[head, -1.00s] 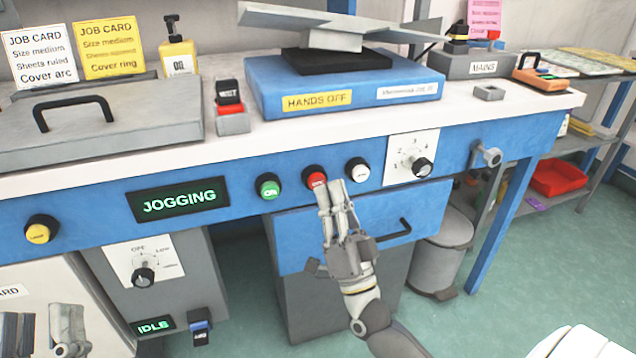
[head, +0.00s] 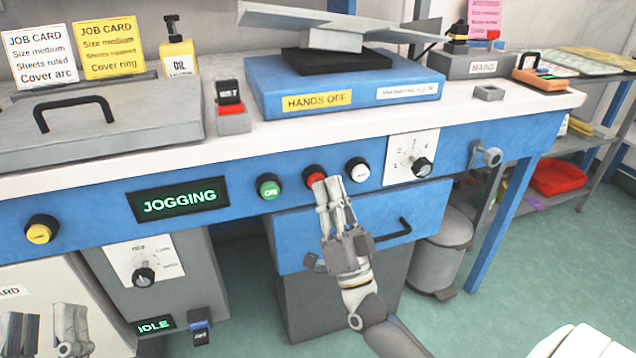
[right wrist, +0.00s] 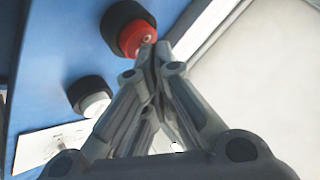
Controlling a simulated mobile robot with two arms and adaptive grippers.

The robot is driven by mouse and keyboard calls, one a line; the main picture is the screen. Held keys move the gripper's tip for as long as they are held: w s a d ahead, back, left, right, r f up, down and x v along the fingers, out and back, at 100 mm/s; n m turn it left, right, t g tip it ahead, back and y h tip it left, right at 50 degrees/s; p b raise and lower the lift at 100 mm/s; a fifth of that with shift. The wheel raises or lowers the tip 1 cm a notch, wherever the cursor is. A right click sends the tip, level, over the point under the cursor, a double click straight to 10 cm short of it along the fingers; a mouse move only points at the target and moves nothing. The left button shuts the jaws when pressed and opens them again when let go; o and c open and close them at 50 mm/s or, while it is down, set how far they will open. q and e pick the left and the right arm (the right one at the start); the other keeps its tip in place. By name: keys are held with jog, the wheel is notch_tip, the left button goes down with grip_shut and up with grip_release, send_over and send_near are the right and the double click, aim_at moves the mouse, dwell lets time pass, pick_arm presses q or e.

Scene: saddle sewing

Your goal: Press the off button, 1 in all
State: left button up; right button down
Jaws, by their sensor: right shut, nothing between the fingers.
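The red off button (head: 314,173) sits in a black collar on the blue front panel, between the green ON button and a white button. My right gripper (head: 327,181) is shut and empty, its fingertips overlapping the lower right of the red button. In the right wrist view, the red button (right wrist: 137,35) is right at the closed fingertips (right wrist: 148,52); whether they touch it is hard to tell. The display (head: 179,200) reads JOGGING. My left gripper (head: 70,318) is at the lower left, away from the buttons; its opening is unclear.
The green ON button (head: 269,187) and white button (head: 357,170) flank the red one closely. A dial (head: 421,167) is to the right. Below are a drawer handle (head: 396,231) and a grey bin (head: 443,252). A yellow button (head: 40,232) is far left.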

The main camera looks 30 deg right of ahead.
jog(key=shift+w+d, duration=0.1)
jog(key=shift+w, duration=0.25)
dwell(0.3)
dwell(0.4)
pick_arm(q)
jog(key=shift+w+f+g+y+p, duration=0.2)
jog(key=shift+f+g, duration=0.1)
jog(key=shift+f, duration=0.2)
jog(key=shift+w+f+g+y+p, duration=0.1)
jog(key=shift+w+f+g, duration=0.2)
jog(key=shift+f, duration=0.15)
jog(key=shift+w+f+g+y+p, duration=0.15)
jog(key=shift+f+g, duration=0.15)
jog(key=shift+f, duration=0.2)
pick_arm(e)
jog(key=shift+s+a, duration=0.25)
jog(key=shift+s, duration=0.7)
pick_arm(q)
notch_tip(320, 180, down, 6)
jog(key=g+y+p, duration=0.1)
jog(key=g, duration=0.2)
jog(key=shift+w+a+g, duration=0.3)
jog(key=shift+w+a, duration=0.05)
jog(key=shift+w, duration=0.05)
pick_arm(e)
jog(key=s, duration=0.2)
jog(key=s+a, duration=0.1)
jog(key=s, duration=0.1)
jog(key=shift+s+a, duration=0.1)
jog(key=shift+s, duration=0.3)
